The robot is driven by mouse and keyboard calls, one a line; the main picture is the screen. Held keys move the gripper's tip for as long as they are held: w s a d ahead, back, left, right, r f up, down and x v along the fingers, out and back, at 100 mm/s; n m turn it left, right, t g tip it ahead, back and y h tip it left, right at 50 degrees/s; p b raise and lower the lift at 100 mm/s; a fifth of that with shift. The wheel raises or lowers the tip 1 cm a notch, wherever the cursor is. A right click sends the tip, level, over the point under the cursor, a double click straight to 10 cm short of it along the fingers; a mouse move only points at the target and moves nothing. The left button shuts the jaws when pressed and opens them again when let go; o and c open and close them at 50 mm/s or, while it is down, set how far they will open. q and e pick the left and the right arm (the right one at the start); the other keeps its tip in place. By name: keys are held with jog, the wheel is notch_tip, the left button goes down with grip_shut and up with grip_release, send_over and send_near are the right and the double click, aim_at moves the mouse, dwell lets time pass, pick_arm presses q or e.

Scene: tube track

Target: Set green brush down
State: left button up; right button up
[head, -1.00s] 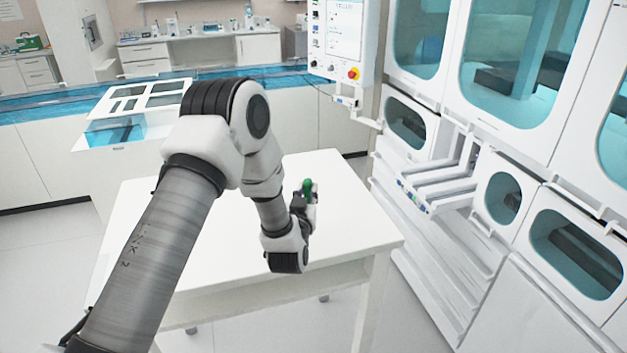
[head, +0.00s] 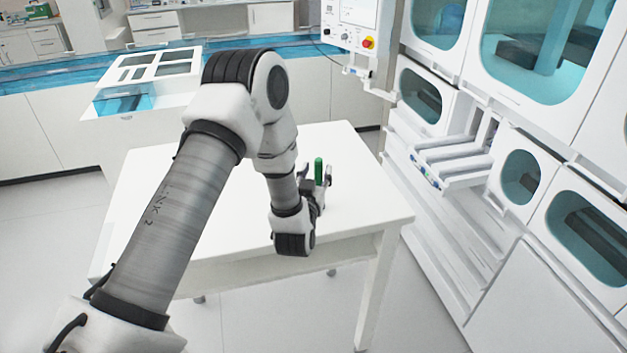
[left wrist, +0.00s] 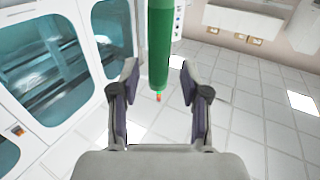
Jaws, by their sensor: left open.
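The green brush (head: 319,170) stands upright over the white table (head: 240,225) in the head view. Its lower part is hidden by my gripper, so I cannot tell there whether it touches the table. My left gripper (head: 318,179) is at the brush, with a fingertip on either side of it. In the left wrist view the green brush (left wrist: 160,48) runs down from the top edge, between the two fingers. My left gripper (left wrist: 155,80) is open there, with a gap on both sides of the brush. My right gripper is not in view.
The table top around the gripper is bare. A white machine with teal windows (head: 520,178) and protruding rails (head: 455,160) stands right of the table. A control panel (head: 352,25) hangs behind it. A white frame (head: 150,70) lies on the back counter at left.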

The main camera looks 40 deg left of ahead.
pick_arm(q)
jog(key=b+v, duration=0.4)
jog(key=v, duration=0.7)
jog(key=s+d+f+m+g+h, duration=0.1)
jog(key=s+d+f+g+h, duration=0.2)
jog(key=f, duration=0.5)
jog(key=s+d+f+m+g+h, duration=0.1)
jog(key=s+f+g, duration=0.35)
jog(key=f, duration=0.35)
jog(key=s+d+f+m+g+h, duration=0.15)
jog(key=s+f, duration=0.25)
jog(key=f, duration=0.4)
jog(key=s+d+f+g+h, duration=0.1)
jog(key=s+d+f+g, duration=0.1)
jog(key=s, duration=0.5)
jog(key=s+d+f+g, duration=0.2)
jog(key=s+f+g, duration=0.3)
jog(key=s, duration=0.3)
jog(key=shift+f+m+g+h, duration=0.25)
jog(key=shift+m+g+h, duration=0.1)
jog(key=shift+g, duration=0.05)
jog(key=shift+d, duration=0.15)
jog(key=shift+w, duration=0.1)
jog(key=shift+c, duration=0.4)
